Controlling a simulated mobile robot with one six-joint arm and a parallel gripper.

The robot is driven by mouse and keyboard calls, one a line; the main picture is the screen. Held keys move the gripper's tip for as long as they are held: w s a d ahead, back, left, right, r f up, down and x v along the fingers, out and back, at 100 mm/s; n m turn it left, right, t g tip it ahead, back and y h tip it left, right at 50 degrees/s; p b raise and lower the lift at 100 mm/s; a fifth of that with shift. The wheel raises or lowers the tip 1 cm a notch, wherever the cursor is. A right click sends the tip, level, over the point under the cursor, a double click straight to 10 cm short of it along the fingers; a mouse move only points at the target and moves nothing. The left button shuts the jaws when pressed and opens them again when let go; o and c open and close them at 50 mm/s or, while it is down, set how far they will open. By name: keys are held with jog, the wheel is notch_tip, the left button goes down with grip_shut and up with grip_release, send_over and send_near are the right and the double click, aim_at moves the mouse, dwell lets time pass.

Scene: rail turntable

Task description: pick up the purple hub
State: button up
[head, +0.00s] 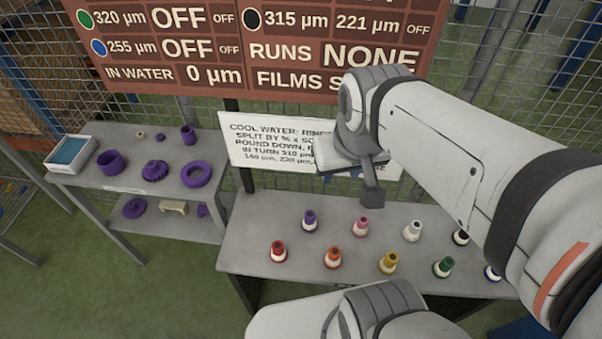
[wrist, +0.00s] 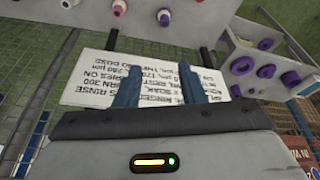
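Several purple parts are on the grey shelf unit at the left in the head view. On its top are a short wide cup-like part (head: 112,162), a toothed part (head: 155,170), a ring (head: 196,174) and a small upright cylinder (head: 188,134). A round flanged purple part (head: 134,207) lies on the lower shelf. I cannot tell for sure which is the hub. My gripper (head: 372,192) is above the right table, far from these parts. In the wrist view its two fingers (wrist: 160,70) are apart with nothing between them.
A grey table (head: 255,215) holds several coloured bottles, one purple-topped (head: 309,221). A white sign (head: 265,145) stands behind it, near my gripper. A blue-filled tray (head: 70,153) is at the shelf's left end. A beige bridge-shaped part (head: 174,207) is on the lower shelf. Wire mesh stands behind.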

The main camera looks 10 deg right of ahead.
jog(key=shift+o, duration=0.8)
jog(key=shift+d+f, duration=0.15)
jog(key=shift+d, duration=0.05)
jog(key=shift+o, duration=1.2)
jog(key=w+a+f+b, duration=0.2)
jog(key=w+f+b, duration=0.1)
jog(key=f+b, duration=0.2)
jog(key=shift+w+f+g, duration=0.2)
jog(key=shift+f+g, duration=0.2)
jog(key=shift+f, duration=0.45)
jog(key=g+b, duration=0.2)
jog(key=b, duration=1)
send_over(310, 215)
jog(key=f, duration=1.4)
jog(key=s+f, duration=0.1)
jog(key=f, duration=0.7)
jog(key=shift+a, duration=0.25)
jog(key=shift+g, duration=0.3)
jog(key=f, duration=0.3)
jog(key=f+b, duration=0.1)
jog(key=f, duration=0.2)
jog(key=w+f, duration=0.1)
jog(key=f, duration=0.3)
jog(key=shift+d, duration=0.25)
